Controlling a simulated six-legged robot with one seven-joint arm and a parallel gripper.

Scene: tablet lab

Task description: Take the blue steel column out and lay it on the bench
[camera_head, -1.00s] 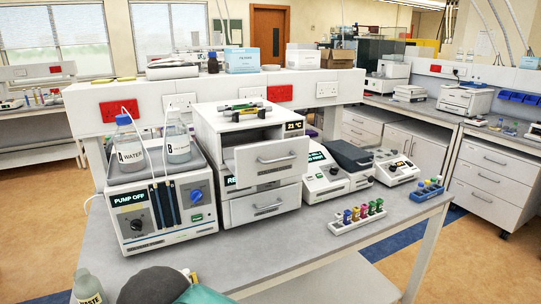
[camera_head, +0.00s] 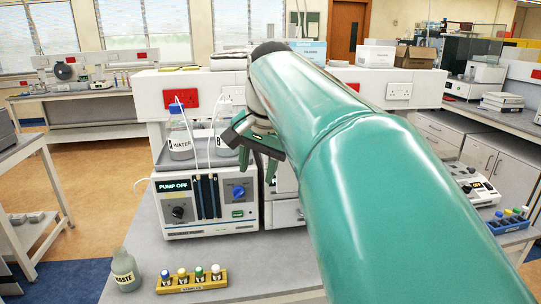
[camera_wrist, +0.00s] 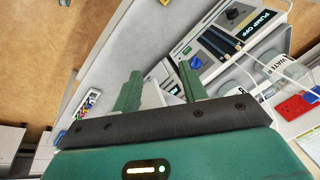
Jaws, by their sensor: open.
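I cannot make out the blue steel column in either current view. My gripper (camera_head: 258,165) is open above the bench, in front of the right side of the pump. In the wrist view its two green fingers (camera_wrist: 160,88) are apart, with nothing visible held between them. The white drawer unit (camera_head: 285,215) stands right of the pump, mostly hidden behind my green arm, so its drawers and top cannot be read. The grey bench (camera_head: 160,244) has clear surface in front of the pump.
The pump (camera_head: 180,216) reads PUMP OFF and carries a water bottle (camera_head: 180,145) and a second bottle, with tubing. A waste bottle (camera_head: 125,272) and a yellow sample rack (camera_head: 205,281) stand at the front left. A blue vial rack (camera_head: 509,224) is at right.

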